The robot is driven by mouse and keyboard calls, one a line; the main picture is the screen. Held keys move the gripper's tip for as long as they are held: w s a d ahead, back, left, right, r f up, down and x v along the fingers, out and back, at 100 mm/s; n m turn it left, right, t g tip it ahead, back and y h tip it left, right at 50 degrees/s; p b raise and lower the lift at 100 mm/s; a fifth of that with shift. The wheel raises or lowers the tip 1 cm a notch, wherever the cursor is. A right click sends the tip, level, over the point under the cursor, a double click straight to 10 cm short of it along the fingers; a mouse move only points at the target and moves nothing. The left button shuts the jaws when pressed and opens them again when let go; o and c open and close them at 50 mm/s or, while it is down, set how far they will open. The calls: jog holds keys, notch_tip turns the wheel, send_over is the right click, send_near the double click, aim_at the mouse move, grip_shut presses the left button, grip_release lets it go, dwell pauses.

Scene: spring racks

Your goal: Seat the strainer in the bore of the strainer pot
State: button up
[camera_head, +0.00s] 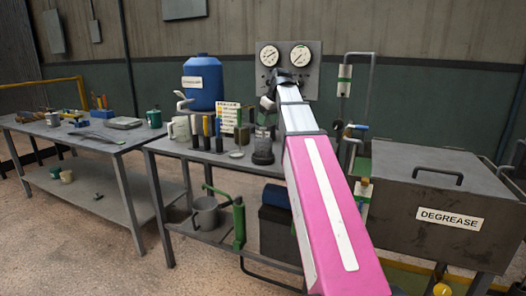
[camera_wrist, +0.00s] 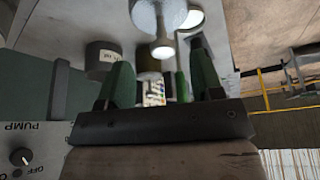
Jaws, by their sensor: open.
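My gripper (camera_wrist: 158,75) shows in the wrist view with its two green fingers apart and nothing clearly held between them. In the head view my arm reaches over the middle bench, and its far end hides part of what is behind it. A dark upright cylinder on a wider foot (camera_head: 263,151), possibly the strainer pot, stands on the bench beneath it. In the wrist view a pale round piece with a stem (camera_wrist: 163,48), which I cannot name for sure, shows beyond the fingers. A labelled dark cylinder (camera_wrist: 101,60) is near the left finger. I cannot tell which piece is the strainer.
A blue drum (camera_head: 203,84), a pale jug (camera_head: 180,129) and several upright bottles crowd the middle bench (camera_head: 172,148). A gauge panel (camera_head: 287,66) is on the wall behind. The grey DEGREASE tank (camera_head: 408,205) stands at right. Another bench (camera_head: 98,136) is at left.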

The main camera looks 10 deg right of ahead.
aim_at(263, 131)
jog(key=shift+x, duration=3.3)
jog(key=shift+a, duration=0.1)
grip_shut()
